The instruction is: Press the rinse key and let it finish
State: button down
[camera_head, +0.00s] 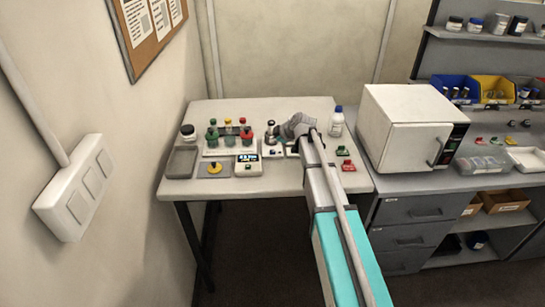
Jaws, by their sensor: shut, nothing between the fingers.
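A small device with a lit display (248,157) stands at the front middle of the white table, with a small green spot on it. Small green (342,151) and red (348,166) pieces lie at the table's right side. I cannot tell which of these, if any, is the rinse key. My arm reaches in from the lower right. My gripper (284,131) is low over the table, right of the display device and beside a dark-topped metallic item (271,134). It is shut and holds nothing. Its fingertips are too small to tell whether they touch anything.
A rack of red, yellow and green-topped bottles (229,141) stands left of the gripper. A white bottle (337,122) stands behind my arm. A white oven-like box (408,127) is on the right bench.

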aim_at(269, 150)
jog(key=shift+f+b, duration=1.05)
jog(key=shift+f, duration=0.35)
jog(key=shift+f+b, duration=0.8)
dwell(1.5)
jog(key=shift+r, duration=0.2)
jog(key=shift+r+p, duration=0.65)
jog(key=shift+p, duration=0.2)
jog(key=shift+r, duration=0.1)
jog(key=shift+r+p, duration=2.4)
jog(key=shift+p, duration=0.1)
jog(key=shift+s, duration=0.1)
